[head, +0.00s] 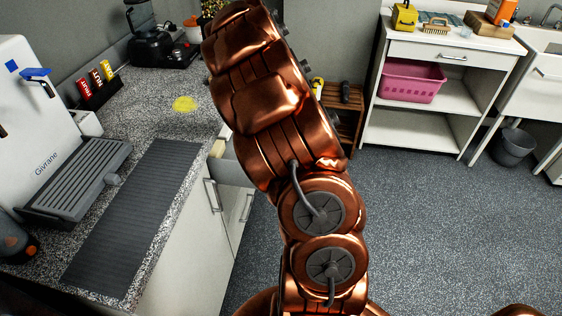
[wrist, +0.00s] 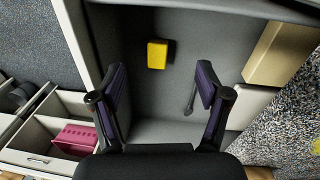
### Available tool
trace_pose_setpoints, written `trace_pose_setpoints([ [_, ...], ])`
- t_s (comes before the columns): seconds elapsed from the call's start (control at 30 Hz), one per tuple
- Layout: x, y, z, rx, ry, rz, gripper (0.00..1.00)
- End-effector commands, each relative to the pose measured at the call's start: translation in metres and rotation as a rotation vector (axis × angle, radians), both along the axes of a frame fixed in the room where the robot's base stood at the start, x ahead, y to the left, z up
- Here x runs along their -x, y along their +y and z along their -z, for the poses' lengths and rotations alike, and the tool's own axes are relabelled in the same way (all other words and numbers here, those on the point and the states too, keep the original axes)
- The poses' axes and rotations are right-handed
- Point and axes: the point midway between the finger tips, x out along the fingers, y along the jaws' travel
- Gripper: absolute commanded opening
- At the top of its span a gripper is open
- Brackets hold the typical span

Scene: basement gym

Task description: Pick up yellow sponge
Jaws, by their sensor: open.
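The yellow sponge (wrist: 157,55) is a small yellow block on the grey floor of an open drawer (wrist: 140,130) in the wrist view. My gripper (wrist: 162,78) is open and empty above the drawer. In the wrist view the sponge lies beyond the fingertips, between their lines, and no finger touches it. In the head view my copper arm hides most of the drawer, and only part of its side (head: 228,171) shows. The sponge and my gripper are not visible there.
A dark utensil (wrist: 190,97) and a beige block (wrist: 285,52) are in the drawer. A shelf unit with a pink basket (head: 412,82) stands across open floor.

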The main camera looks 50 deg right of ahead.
Motion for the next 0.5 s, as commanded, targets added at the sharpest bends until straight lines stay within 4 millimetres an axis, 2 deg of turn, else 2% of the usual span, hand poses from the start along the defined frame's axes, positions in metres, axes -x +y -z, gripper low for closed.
trace_pose_setpoints([
  [0.03, -0.005, -0.016, 0.017, -0.007, -0.003, 0.017, 0.76],
  [0.2, -0.021, -0.052, 0.056, -0.029, -0.028, 0.060, 0.76],
  [0.3, -0.027, -0.065, 0.075, -0.047, -0.040, 0.077, 0.76],
  [0.5, -0.034, -0.078, 0.094, -0.066, -0.060, 0.092, 0.76],
])
